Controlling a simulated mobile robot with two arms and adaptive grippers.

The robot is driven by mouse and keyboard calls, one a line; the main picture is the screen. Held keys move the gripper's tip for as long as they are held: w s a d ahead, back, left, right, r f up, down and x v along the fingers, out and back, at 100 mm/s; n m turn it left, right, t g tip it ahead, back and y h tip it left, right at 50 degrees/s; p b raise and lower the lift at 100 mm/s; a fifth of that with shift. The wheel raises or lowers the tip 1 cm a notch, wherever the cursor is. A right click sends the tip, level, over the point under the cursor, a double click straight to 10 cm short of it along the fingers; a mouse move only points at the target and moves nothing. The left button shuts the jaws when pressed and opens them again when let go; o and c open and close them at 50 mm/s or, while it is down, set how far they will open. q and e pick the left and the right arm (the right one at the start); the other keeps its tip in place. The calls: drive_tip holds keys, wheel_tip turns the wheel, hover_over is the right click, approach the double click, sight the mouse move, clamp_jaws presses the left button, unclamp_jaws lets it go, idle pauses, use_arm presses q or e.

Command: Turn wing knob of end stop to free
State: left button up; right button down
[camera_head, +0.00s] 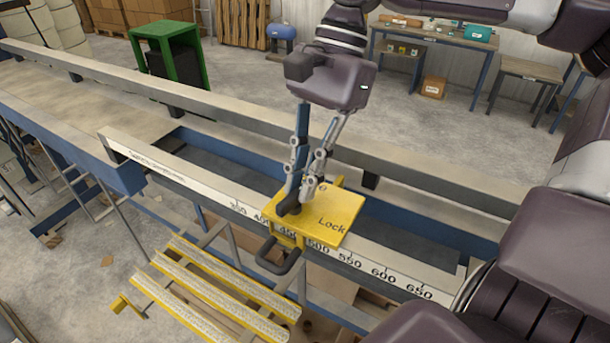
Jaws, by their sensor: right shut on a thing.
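The yellow end stop (335,212) sits on the ruled rail (350,262), around the 400 to 500 marks. The word "Lock" is printed on the right part of its top plate. A dark wing knob (289,207) stands on the left part of the plate, partly hidden by the fingers. My right gripper (300,194) reaches down from above and is shut on the wing knob. A dark looped handle (279,262) sticks out at the front of the end stop. My left gripper is not in view.
A long grey beam (225,109) runs behind the rail, with a blue trough (215,150) between them. Yellow-edged steps (215,290) lie below in front. A green stand (168,42) and workbenches (435,33) are farther back on open floor.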

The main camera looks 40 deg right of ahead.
drive_tip(key=shift+w+n+g, duration=0.2)
drive_tip(key=shift+n+g, duration=0.1)
drive_tip(key=shift+n, duration=0.6)
drive_tip(key=c, duration=2)
unclamp_jaws()
drive_tip(key=v, duration=1.2)
drive_tip(key=shift+w+a, duration=0.1)
drive_tip(key=shift+a, duration=0.1)
